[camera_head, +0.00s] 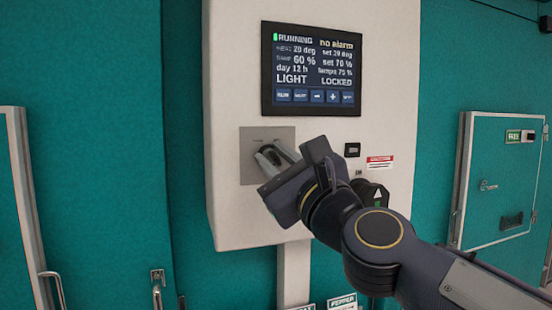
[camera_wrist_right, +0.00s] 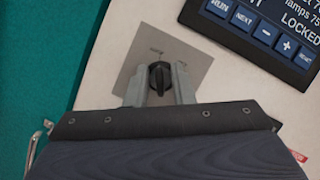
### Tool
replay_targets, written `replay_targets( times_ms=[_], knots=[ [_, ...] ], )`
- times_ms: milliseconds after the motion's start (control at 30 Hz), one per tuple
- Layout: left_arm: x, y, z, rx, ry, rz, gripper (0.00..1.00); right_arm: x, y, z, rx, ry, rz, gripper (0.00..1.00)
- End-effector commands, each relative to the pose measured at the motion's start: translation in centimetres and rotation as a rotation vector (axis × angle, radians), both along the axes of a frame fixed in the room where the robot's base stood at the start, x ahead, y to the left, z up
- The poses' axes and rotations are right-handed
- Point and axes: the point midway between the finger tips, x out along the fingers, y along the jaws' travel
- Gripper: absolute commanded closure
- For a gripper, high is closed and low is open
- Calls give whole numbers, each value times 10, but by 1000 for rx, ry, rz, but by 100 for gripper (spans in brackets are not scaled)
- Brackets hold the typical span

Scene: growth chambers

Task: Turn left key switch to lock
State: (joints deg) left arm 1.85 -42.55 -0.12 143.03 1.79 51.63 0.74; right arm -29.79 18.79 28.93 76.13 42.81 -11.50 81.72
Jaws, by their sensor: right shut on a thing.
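The left key switch is a black knob (camera_wrist_right: 159,77) on a grey square plate (camera_head: 252,165) on the white control box, below the screen. My right gripper (camera_head: 268,157) reaches the plate from the lower right. In the right wrist view its two grey fingers (camera_wrist_right: 158,88) stand on both sides of the black knob and are shut on it. Small marks on the plate above the knob are too small to read. The screen (camera_head: 311,68) reads RUNNING, no alarm, LIGHT and LOCKED. My left gripper is not in view.
A black rotary knob (camera_head: 372,194) with a white arrow sits on the box behind my right wrist. A small black module (camera_head: 352,150) and a red-white label (camera_head: 379,162) are beside it. Teal chamber walls and doors with handles stand left and right.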

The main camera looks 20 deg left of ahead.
Motion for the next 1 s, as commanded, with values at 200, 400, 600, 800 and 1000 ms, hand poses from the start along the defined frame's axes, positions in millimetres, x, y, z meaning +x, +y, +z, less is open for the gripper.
replay_targets(
  times_ms=[200, 400, 600, 800, 1000],
  knots=[
    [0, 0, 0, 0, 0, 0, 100, 0, 0, -1, -8, -4, 0, 100],
    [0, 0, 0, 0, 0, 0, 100, 0, 0, -1, -7, -3, 0, 100],
    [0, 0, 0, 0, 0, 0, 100, 0, 0, -1, -7, -4, 1, 72],
    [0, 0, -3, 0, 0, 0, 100, -3, -3, -3, -6, -4, 0, 72],
    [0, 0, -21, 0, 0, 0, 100, -23, -24, -15, -6, -7, -2, 72]
  ],
)
